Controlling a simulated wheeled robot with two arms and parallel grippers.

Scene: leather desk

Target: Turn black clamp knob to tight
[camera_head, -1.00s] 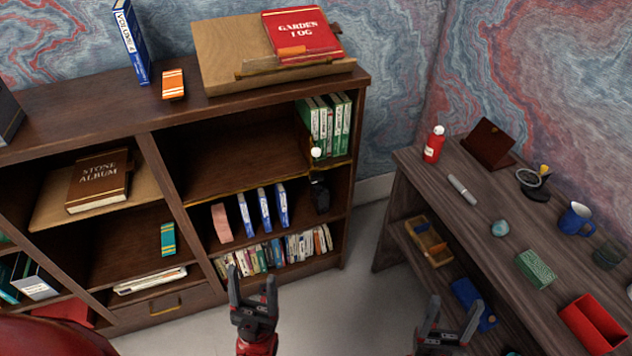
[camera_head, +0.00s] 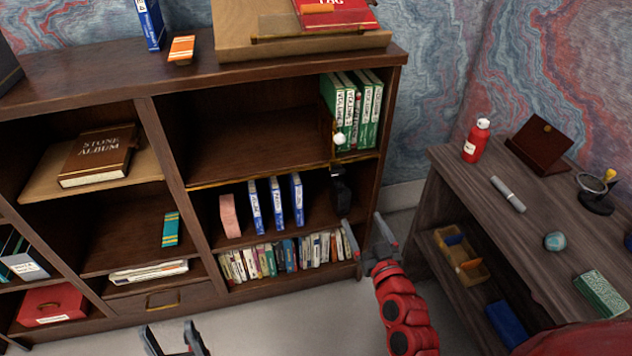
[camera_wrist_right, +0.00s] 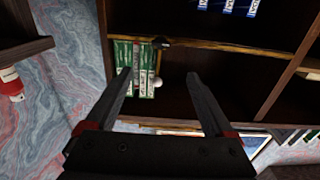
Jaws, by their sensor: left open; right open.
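A black clamp (camera_head: 341,193) hangs at the front edge of the middle shelf, near the right side of the bookcase. A white ball (camera_head: 339,138) sits above it in front of the green books. In the right wrist view a small black part (camera_wrist_right: 161,42) lies at the shelf edge, with the white ball (camera_wrist_right: 157,82) near it. I cannot tell which part is the knob or how it is turned. My right gripper (camera_head: 366,232) is open and empty, below and right of the clamp, apart from it. My left gripper (camera_head: 168,340) is open and empty at the bottom edge.
Green books (camera_head: 356,108) stand behind the white ball. The side desk (camera_head: 470,185) with a red bottle (camera_head: 476,141) is to the right. Floor shows in front of the bookcase.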

